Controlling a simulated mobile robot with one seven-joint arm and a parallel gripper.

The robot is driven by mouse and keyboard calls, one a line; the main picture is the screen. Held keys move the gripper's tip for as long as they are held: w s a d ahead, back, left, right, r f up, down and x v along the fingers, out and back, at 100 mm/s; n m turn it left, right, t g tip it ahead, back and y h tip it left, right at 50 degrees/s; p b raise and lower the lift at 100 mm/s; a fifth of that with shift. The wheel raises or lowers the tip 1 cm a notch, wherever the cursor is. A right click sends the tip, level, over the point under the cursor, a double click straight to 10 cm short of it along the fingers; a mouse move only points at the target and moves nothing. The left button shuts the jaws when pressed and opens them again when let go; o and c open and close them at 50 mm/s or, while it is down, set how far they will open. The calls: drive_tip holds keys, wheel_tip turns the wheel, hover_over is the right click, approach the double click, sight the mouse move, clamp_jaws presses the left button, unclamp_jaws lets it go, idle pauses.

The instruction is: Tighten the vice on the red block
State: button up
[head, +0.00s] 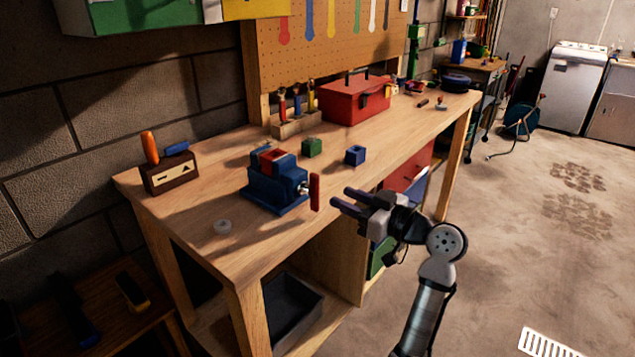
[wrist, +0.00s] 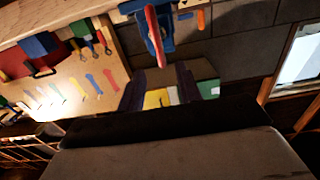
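The blue vice (head: 277,192) stands on the workbench near its front edge. The red block (head: 272,155) sits at the top between its jaws; whether both jaws touch it I cannot tell. The vice's upright red handle (head: 315,192) is on its right side. My gripper (head: 340,197) is open and empty, just right of the handle and apart from it. In the wrist view, the red handle (wrist: 155,38) and the vice (wrist: 167,40) show at the top, beyond my two spread fingers (wrist: 160,85). The red block is not clearly visible there.
A green block (head: 312,147) and a blue block (head: 355,155) lie behind and right of the vice. A wooden box (head: 170,174) with an orange-handled tool and a red toolbox (head: 355,103) stand farther back.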

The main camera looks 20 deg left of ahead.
sight(319, 186)
drive_tip(key=p+x, duration=0.2)
drive_tip(key=x, duration=0.7)
drive_tip(key=shift+a, duration=0.1)
clamp_jaws()
